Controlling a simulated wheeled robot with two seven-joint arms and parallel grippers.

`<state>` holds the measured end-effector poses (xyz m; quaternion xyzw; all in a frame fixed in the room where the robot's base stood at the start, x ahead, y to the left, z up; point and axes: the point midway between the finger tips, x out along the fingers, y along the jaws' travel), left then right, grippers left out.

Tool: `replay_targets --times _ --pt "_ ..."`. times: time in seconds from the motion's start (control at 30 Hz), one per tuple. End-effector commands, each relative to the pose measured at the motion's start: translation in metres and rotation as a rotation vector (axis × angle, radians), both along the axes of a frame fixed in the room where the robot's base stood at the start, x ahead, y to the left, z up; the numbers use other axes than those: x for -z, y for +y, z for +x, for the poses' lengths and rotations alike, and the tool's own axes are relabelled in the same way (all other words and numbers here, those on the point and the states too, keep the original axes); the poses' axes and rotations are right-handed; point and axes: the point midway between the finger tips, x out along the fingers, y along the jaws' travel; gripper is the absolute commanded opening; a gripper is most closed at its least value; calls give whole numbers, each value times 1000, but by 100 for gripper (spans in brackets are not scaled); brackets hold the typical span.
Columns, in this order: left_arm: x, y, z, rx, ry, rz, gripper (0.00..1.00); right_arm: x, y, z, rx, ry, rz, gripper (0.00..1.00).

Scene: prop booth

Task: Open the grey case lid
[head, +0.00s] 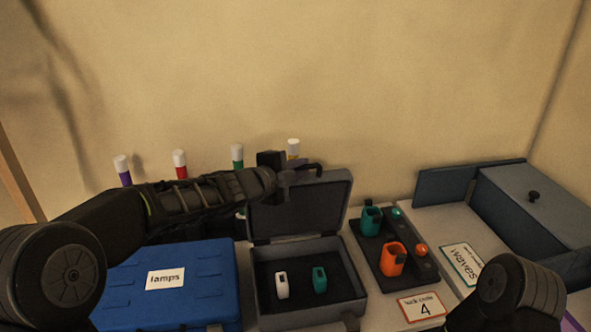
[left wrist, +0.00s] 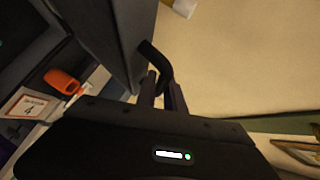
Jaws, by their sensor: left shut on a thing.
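The grey case (head: 309,312) stands at the front middle in the head view. Its lid (head: 300,212) is raised to roughly upright, and the dark inside of the case shows. A white item (head: 282,285) and a teal item (head: 320,279) are in the case. My left gripper (head: 297,178) is at the top edge of the lid, shut on its dark curved handle (head: 317,168). In the left wrist view the handle (left wrist: 154,60) runs between the fingers (left wrist: 164,88), next to the lid (left wrist: 112,35). My right gripper is out of view.
A blue case (head: 190,262) labelled "lamps" is left of the grey case. A dark tray (head: 381,262) with orange and teal items is to its right, near a "4" card (head: 421,307). A grey-blue box (head: 535,205) is at far right. White-capped tubes (head: 180,163) stand behind.

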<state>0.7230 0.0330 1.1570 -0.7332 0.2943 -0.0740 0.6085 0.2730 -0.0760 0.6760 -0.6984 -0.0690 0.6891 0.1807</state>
Motion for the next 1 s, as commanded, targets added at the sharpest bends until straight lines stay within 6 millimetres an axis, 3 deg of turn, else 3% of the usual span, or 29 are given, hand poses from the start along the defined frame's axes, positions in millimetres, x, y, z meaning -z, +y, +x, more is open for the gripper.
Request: replay_targets --times 0.47,0.5,0.6,1.0 --pt "1 0 0 -2 3 -1 0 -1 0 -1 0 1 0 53" --pt "1 0 0 -2 3 -1 15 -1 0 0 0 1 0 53" --pt "1 0 0 -2 3 0 22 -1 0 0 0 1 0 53" --pt "-2 5 -8 -1 1 1 22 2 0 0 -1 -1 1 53"
